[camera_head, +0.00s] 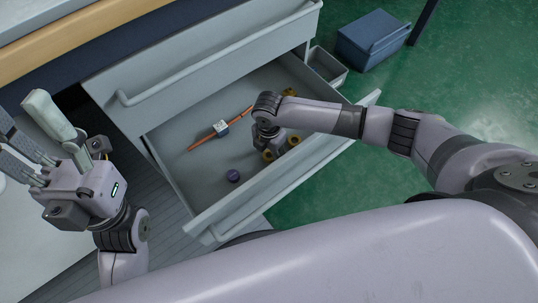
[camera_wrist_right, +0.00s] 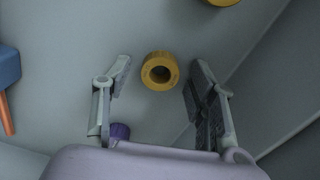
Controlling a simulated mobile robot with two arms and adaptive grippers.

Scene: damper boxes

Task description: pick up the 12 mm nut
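A yellow ring-shaped nut (camera_wrist_right: 160,71) with a dark round hole lies on the drawer floor in the right wrist view, between my right gripper's fingertips and apart from both. I cannot read a size on it. In the head view, yellow pieces (camera_head: 268,155) show beside my right gripper (camera_head: 276,146), which is down inside the drawer and partly hidden by its own wrist. The right wrist view shows the right gripper (camera_wrist_right: 160,75) open and empty. My left gripper (camera_head: 32,128) is open and empty at the far left, outside the drawer.
The open grey drawer (camera_head: 180,172) also holds a purple round piece (camera_head: 233,175), an orange-handled tool with a blue-and-white block (camera_head: 221,128), and another yellow piece (camera_head: 290,92) farther back. Drawer walls stand close to the right arm. A blue box (camera_head: 370,40) stands on the green floor.

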